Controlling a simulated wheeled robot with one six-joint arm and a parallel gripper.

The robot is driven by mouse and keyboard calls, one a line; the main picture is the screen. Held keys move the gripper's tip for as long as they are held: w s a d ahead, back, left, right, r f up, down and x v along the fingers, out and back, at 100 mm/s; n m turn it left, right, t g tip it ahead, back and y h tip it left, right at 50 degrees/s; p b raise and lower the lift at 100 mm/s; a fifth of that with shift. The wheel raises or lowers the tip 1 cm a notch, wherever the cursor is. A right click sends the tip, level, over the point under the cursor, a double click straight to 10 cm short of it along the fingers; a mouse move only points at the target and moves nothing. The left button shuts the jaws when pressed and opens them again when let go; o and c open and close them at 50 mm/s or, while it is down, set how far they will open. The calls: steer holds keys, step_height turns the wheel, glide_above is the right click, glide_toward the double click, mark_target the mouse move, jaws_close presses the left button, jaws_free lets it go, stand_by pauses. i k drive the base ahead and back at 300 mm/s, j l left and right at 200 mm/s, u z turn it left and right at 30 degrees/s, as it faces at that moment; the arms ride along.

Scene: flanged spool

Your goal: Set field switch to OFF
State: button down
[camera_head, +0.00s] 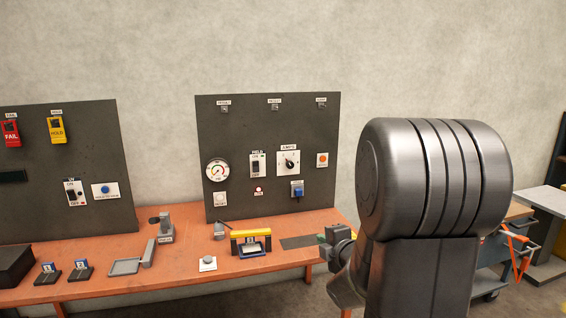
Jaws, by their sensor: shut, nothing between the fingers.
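The field switch (255,164) is a small black rocker on a white plate, under a FIELD label, on the right-hand dark panel (228,133). It sits between a round gauge and a rotary knob. The rocker's position is too small to tell. My arm's large grey link fills the right of the view, right of the panel. My gripper's fingers do not show; they are out of view or hidden behind the arm.
A round gauge (217,170), a rotary knob (289,163) and a blue button block (297,188) surround the switch. The left panel (95,135) carries a similar black switch (71,191). The orange bench (185,267) below holds a yellow-topped fixture (250,242).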

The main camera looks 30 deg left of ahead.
mark_target(256, 164)
steer(key=i+j, duration=0.15)
steer(key=j, duration=0.2)
steer(key=i+j, duration=0.2)
steer(key=j, duration=0.15)
steer(key=i+j, duration=0.15)
steer(key=j, duration=0.15)
steer(key=i+j+z, duration=0.1)
steer(key=j, duration=0.25)
steer(key=i+j, duration=0.2)
steer(key=j, duration=0.15)
steer(key=i+j, duration=0.15)
steer(key=j, duration=0.2)
steer(key=i+j, duration=0.15)
steer(key=j, duration=0.2)
steer(key=z, duration=0.05)
